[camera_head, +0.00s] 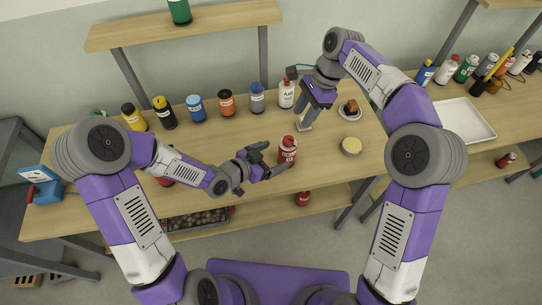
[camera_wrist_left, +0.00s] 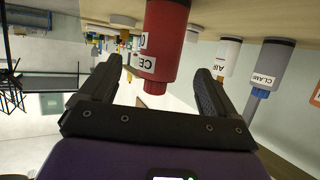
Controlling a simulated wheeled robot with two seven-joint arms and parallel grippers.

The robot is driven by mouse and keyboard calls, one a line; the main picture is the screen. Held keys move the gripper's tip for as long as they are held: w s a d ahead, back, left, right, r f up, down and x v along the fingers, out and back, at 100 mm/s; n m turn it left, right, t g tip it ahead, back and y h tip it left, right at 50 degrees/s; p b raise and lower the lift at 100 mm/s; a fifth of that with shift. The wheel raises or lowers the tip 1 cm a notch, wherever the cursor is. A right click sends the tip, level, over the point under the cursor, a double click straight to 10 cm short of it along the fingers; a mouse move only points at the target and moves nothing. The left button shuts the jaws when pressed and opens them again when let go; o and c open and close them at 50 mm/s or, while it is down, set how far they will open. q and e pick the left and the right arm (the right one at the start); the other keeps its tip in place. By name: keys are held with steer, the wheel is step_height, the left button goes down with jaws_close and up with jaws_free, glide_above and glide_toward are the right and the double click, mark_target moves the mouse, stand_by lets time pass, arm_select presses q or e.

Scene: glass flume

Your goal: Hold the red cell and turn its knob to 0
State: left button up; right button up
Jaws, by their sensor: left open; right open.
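The red cell (camera_head: 287,151) is a red bottle-like container with a white label, standing on the bench near its front edge. My left gripper (camera_head: 274,160) is open, with its fingers pointing at the cell from the left. In the left wrist view the red cell (camera_wrist_left: 166,42) stands ahead of and between the two open fingers (camera_wrist_left: 160,95), with part of its label readable as "CE". My right gripper (camera_head: 298,100) is open and empty, above the bench behind the cell. The knob's setting cannot be read.
Several bottles (camera_head: 227,103) stand in a row along the back of the bench, a white one (camera_head: 286,94) close to my right gripper. A white tray (camera_head: 465,121) is further right.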

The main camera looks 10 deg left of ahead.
mark_target(289, 139)
arm_select(q)
steer(key=shift+w+d+f, duration=0.1)
steer(key=shift+w+f, duration=0.05)
steer(key=shift+f, duration=0.15)
steer(key=x, duration=0.7)
steer(key=c, duration=1.2)
steer(key=shift+o, duration=0.2)
arm_select(e)
steer(key=shift+o, duration=0.8)
steer(key=a+n+h, duration=0.1)
steer(key=s+a+f+n+t+h, duration=0.1)
steer(key=a+f+n+h, duration=0.1)
steer(key=n, duration=0.1)
steer(key=shift+s+a+f+t, duration=0.15)
steer(key=shift+s+a+t, duration=0.15)
steer(key=shift+s+a, duration=0.1)
steer(key=shift+h, duration=0.3)
steer(key=shift+f, duration=3.45)
